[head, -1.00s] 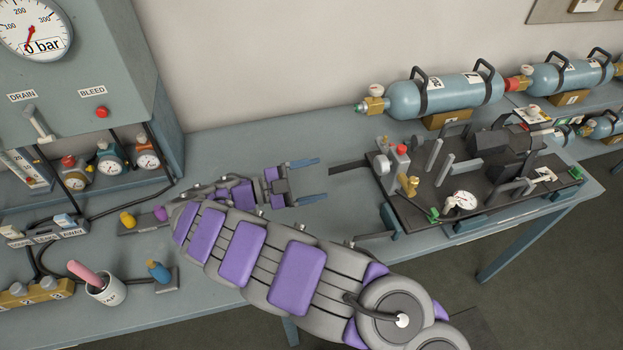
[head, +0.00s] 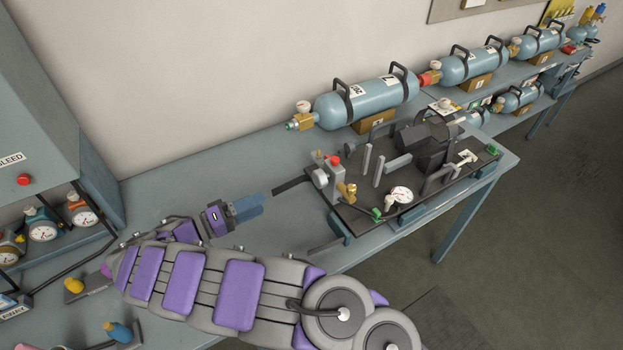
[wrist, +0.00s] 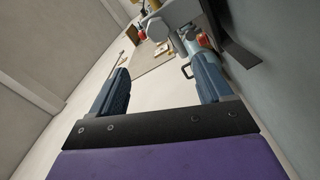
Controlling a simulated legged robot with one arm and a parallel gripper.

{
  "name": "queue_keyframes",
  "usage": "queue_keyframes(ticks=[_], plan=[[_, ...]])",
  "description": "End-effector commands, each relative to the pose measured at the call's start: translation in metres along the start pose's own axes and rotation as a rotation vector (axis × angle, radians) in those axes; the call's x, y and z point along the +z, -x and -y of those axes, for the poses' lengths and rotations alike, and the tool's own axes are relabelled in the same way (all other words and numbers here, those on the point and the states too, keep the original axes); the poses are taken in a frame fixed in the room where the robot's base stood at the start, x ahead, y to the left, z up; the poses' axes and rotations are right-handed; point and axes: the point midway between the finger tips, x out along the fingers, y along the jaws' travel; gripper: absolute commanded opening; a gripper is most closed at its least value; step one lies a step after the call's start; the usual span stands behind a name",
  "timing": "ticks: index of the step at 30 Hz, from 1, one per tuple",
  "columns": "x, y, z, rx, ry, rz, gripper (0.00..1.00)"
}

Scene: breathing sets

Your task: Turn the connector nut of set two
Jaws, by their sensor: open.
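A breathing set on a black backplate (head: 345,212) lies on the bench at the middle right. Its near end has a grey block with a red knob (head: 336,160), a brass fitting (head: 347,192) and a round white gauge (head: 401,195). I cannot tell which set is number two, nor pick out its connector nut. My gripper (head: 258,205) is left of the set, apart from it, pointing at its near end. In the wrist view the two blue fingers (wrist: 162,80) are apart with nothing between them. Grey and red parts (wrist: 168,18) show beyond the fingers.
A blue cylinder (head: 368,100) lies on a wooden block behind the set, with more cylinders (head: 475,64) further right. Gauges (head: 82,210) and a grey panel (head: 45,130) stand at the left.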

Motion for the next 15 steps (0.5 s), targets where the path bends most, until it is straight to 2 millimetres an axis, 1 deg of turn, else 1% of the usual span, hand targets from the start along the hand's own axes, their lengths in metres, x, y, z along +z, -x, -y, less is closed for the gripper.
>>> queue_keyframes(ticks=[3,15], plan=[[-0.0005,0.0017,-0.0009,0.0,0.281,0.0,0.79],[0.0004,0.0048,0.0016,0.004,1.262,0.004,0.79]])
